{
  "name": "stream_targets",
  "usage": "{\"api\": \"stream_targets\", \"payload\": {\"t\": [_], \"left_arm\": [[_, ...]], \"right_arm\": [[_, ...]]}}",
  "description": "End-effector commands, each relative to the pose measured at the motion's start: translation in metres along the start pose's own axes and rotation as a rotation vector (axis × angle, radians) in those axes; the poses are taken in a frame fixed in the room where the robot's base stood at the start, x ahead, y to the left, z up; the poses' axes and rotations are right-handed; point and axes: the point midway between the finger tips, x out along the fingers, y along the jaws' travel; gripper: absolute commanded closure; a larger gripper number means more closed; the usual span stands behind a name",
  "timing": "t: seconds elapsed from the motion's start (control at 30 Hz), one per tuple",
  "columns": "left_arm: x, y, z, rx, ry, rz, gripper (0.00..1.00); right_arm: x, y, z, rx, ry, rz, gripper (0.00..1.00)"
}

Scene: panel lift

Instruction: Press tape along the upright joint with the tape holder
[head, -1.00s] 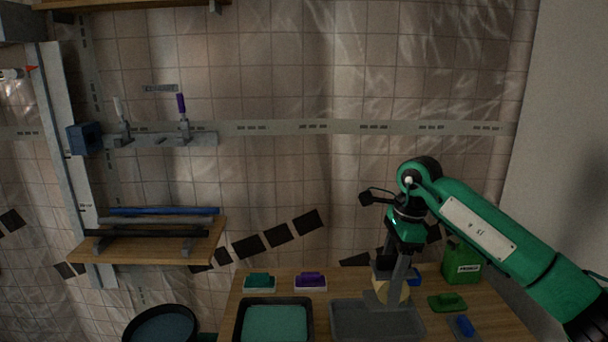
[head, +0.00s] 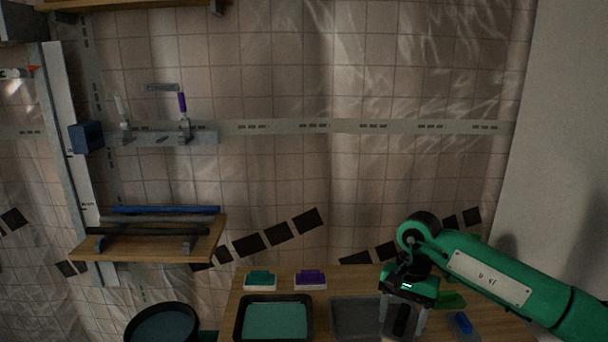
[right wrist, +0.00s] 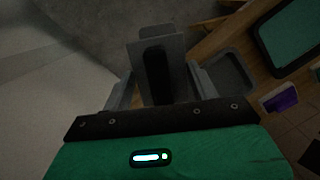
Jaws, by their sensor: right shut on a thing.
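My right gripper (head: 404,318) is low over the right part of the wooden table, pointing down. It is shut on the tape holder, a grey block with a dark slot, which shows between the fingers in the right wrist view (right wrist: 158,62). My arm and hand hide most of the holder in the head view. An upright printed band (head: 95,100) runs down the sheeted tile wall at the left, and a horizontal one (head: 300,126) crosses it. I cannot tell which line is the upright joint. My left gripper is not in view.
The table (head: 233,300) holds a teal-filled tray (head: 275,321), a grey tray (head: 355,318), and teal (head: 260,280) and purple (head: 310,279) sponges or pads. A shelf with bars (head: 150,250) and a rail with clamps (head: 160,139) stick out at left. The wall's middle is clear.

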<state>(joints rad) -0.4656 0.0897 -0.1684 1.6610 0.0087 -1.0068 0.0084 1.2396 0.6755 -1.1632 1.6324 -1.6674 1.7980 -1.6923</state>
Motion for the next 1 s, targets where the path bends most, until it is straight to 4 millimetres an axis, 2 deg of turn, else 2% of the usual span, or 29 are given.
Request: {"api": "stream_targets", "payload": {"t": [0.33,0.4,0.67,0.8,1.0], "left_arm": [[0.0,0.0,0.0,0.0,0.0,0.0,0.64],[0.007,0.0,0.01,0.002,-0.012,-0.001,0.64],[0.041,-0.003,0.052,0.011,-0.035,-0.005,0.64],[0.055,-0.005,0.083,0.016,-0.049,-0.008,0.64],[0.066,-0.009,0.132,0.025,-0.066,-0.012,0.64]], "right_arm": [[0.057,0.034,0.03,-0.551,0.0,0.084,0.58],[0.044,0.035,0.036,-0.539,0.002,0.081,0.58],[0.025,0.047,0.058,-0.534,0.004,0.082,0.58],[0.014,0.054,0.073,-0.534,0.004,0.083,0.58],[-0.002,0.065,0.093,-0.533,0.003,0.083,0.58]]}}
